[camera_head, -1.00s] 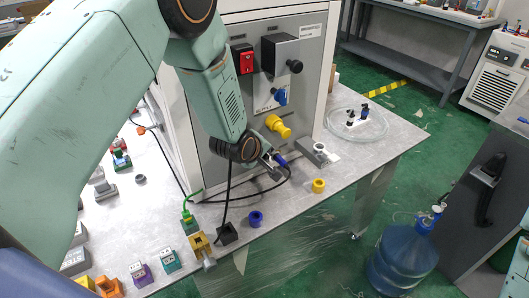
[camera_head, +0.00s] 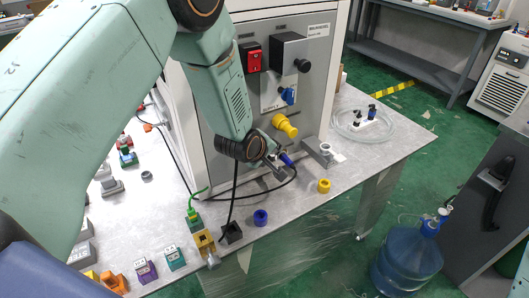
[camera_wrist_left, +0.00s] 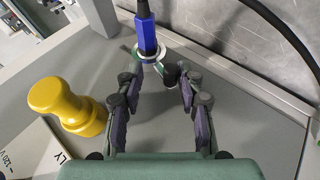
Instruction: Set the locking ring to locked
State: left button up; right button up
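A blue plug (camera_head: 287,159) with a dark cable stands low at the front panel of the machine. In the left wrist view the blue plug (camera_wrist_left: 147,30) points up the picture, and a pale metallic ring (camera_wrist_left: 151,56) surrounds its base. A small dark part (camera_wrist_left: 171,74) sits just right of the ring. My left gripper (camera_head: 279,165) is at the plug. In the left wrist view its fingers (camera_wrist_left: 160,78) are apart, with the ring just beyond the tips; I cannot tell whether they touch it. The ring's locked or unlocked marking cannot be read. My right gripper is not in view.
A yellow knob-like fitting (camera_head: 285,125) sticks out of the panel above the gripper and shows left in the wrist view (camera_wrist_left: 66,106). A grey block (camera_head: 322,153), a yellow ring (camera_head: 324,185) and a blue ring (camera_head: 260,217) are on the table. Cables loop below the gripper.

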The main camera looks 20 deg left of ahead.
pick_arm(q)
jog(key=v, duration=1.1)
jog(key=shift+s+r, duration=0.1)
jog(key=shift+s, duration=0.1)
